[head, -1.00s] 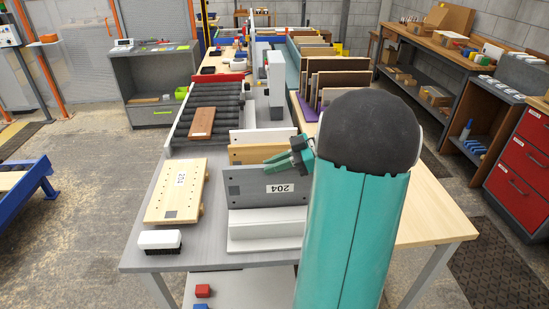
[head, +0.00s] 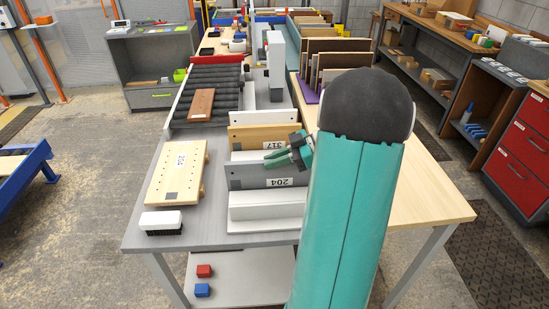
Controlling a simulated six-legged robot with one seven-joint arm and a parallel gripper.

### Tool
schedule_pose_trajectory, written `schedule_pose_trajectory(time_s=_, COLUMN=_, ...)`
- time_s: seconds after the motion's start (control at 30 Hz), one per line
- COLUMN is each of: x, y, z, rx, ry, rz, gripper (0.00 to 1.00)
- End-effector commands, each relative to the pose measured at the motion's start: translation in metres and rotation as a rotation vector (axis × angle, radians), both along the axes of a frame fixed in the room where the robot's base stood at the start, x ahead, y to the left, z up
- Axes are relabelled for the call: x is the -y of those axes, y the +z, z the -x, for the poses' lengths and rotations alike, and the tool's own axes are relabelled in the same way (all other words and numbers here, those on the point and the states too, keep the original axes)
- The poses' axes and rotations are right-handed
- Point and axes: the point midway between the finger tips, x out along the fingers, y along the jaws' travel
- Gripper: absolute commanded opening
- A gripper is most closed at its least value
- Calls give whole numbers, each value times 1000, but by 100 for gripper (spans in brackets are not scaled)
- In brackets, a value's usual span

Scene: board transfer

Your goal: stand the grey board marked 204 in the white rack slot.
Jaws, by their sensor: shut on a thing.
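The grey board (head: 240,178) stands roughly upright, with its 204 label upside down in the head view. The white rack (head: 266,213) is in front of it near the table's front edge. The rack hides the board's lower edge, so I cannot tell whether it is seated in the slot. My gripper (head: 280,157) comes in from the right and is shut on the board's upper edge, right of its middle. My teal arm covers the area to the right of the board.
A wooden board marked 317 (head: 250,138) stands close behind. A pale wooden board with holes (head: 173,175) lies at left, behind a brush (head: 161,220). A brown block (head: 202,104) rests on black rollers. Red (head: 204,271) and blue (head: 202,290) blocks sit on a lower shelf.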

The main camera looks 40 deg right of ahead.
Motion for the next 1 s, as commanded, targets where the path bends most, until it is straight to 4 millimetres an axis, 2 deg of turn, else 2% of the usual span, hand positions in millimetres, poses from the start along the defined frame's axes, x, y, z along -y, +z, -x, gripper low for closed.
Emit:
schedule_pose_trajectory(time_s=0.07, x=0, y=1, z=0, rx=1, ry=0, rz=0, gripper=0)
schedule_pose_trajectory(time_s=0.1, x=0, y=1, z=0, rx=1, ry=0, rz=0, gripper=18)
schedule_pose_trajectory(time_s=0.2, x=0, y=1, z=0, rx=1, ry=0, rz=1, gripper=38)
schedule_pose_trajectory(time_s=0.23, x=0, y=1, z=0, rx=1, ry=0, rz=1, gripper=40)
schedule_pose_trajectory(time_s=0.53, x=1, y=0, z=1, rx=-1, ry=0, rz=0, gripper=40)
schedule_pose_trajectory(time_s=0.67, x=9, y=4, z=7, rx=-1, ry=-2, rz=1, gripper=40)
schedule_pose_trajectory(time_s=1.0, x=59, y=31, z=49, rx=1, ry=-3, rz=2, gripper=40)
